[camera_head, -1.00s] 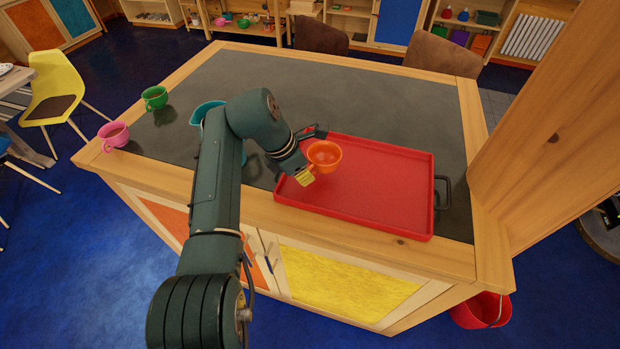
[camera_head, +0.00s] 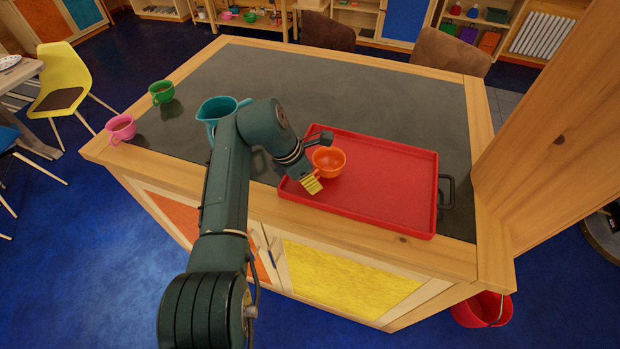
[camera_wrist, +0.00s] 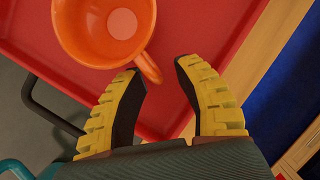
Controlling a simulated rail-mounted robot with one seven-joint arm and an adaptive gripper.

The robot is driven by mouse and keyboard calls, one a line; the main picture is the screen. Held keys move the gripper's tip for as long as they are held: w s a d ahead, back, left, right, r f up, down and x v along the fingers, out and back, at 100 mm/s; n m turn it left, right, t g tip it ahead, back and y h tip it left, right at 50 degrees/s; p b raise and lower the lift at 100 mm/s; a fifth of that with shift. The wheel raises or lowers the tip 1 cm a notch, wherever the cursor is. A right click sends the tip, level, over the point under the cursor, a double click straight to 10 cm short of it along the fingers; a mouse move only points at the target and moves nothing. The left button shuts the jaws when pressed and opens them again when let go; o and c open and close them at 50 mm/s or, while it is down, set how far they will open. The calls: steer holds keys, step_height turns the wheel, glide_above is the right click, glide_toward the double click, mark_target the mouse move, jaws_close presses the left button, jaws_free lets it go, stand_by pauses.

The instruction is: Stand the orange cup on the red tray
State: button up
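The orange cup (camera_head: 329,161) stands upright on the left part of the red tray (camera_head: 392,190), its mouth facing up. In the wrist view the cup (camera_wrist: 84,36) is at the top, with its handle pointing down toward the gap between the fingertips. My gripper (camera_wrist: 161,70) is open, its yellow-and-black fingers apart on either side of the handle's end with gaps showing. In the head view my gripper (camera_head: 317,164) is at the cup's left side, low over the tray's left edge. The cup's base is hidden.
A teal jug (camera_head: 220,108) stands behind my arm. A green cup (camera_head: 161,92) and a pink cup (camera_head: 121,128) are at the counter's left end. The tray's right part is bare. A wooden post (camera_head: 540,130) rises at the right.

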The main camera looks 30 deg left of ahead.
steer(key=b+v, duration=0.2)
steer(key=v, duration=1)
steer(key=shift+w, duration=0.1)
